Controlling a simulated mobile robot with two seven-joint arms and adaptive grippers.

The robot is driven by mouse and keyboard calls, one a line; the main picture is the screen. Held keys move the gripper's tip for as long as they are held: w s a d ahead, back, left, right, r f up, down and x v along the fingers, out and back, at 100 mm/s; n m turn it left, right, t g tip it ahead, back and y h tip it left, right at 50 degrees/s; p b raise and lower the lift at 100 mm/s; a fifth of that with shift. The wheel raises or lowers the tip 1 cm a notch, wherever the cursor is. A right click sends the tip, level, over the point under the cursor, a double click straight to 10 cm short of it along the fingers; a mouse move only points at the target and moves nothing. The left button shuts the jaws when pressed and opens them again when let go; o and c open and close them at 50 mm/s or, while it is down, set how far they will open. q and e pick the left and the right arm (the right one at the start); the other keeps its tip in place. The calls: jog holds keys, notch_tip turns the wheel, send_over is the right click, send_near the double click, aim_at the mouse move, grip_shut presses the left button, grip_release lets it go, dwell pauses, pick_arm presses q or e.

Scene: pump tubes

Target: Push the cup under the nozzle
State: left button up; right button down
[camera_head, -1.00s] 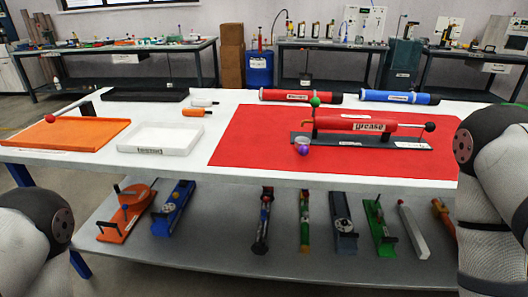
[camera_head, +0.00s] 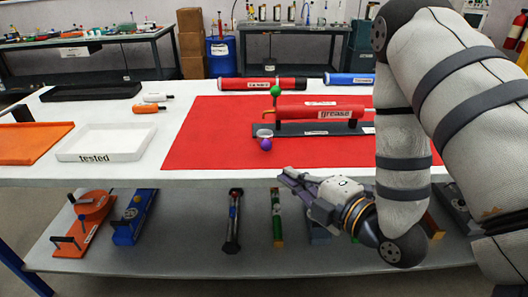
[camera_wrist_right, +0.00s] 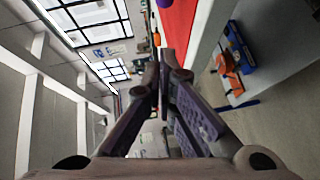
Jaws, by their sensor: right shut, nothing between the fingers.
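The cup (camera_head: 264,133) is a small pale ring-shaped vessel with a purple ball (camera_head: 266,145) on its near side. It stands at the left end of the black base (camera_head: 292,129) of the red grease pump (camera_head: 305,112). A thin brass-coloured nozzle (camera_head: 263,125) curves down at the pump's left end, close to the cup; I cannot tell whether they line up. My right gripper (camera_head: 285,178) is shut and empty, in front of the table's near edge, nearer than the cup and apart from it. Its fingers also show closed in the right wrist view (camera_wrist_right: 165,62). My left gripper is out of view.
The pump stands on a red mat (camera_head: 215,140). A green ball knob (camera_head: 275,91) rises above its left end. A white tray labelled "tested" (camera_head: 94,157) and an orange tray (camera_head: 30,143) lie left. Red and blue tubes lie behind. A lower shelf (camera_head: 180,243) holds several tools.

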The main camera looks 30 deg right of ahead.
aim_at(265, 138)
jog(key=w, duration=0.4)
jog(key=w+f+b, duration=0.1)
jog(key=w, duration=0.3)
jog(key=w+d+f, duration=0.1)
jog(key=w, duration=0.2)
jog(key=shift+w+d+b, duration=0.1)
jog(key=shift+w+b, duration=0.2)
jog(key=shift+w, duration=0.1)
jog(key=shift+w+d+f, duration=0.1)
jog(key=shift+w+d, duration=0.2)
jog(key=shift+w, duration=0.05)
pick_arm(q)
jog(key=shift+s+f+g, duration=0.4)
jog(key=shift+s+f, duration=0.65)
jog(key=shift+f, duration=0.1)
pick_arm(e)
jog(key=shift+w+d, duration=0.1)
jog(key=w+d, duration=0.1)
jog(key=w, duration=0.1)
jog(key=w+d, duration=0.2)
jog(key=w, duration=0.1)
jog(key=shift+w, duration=0.3)
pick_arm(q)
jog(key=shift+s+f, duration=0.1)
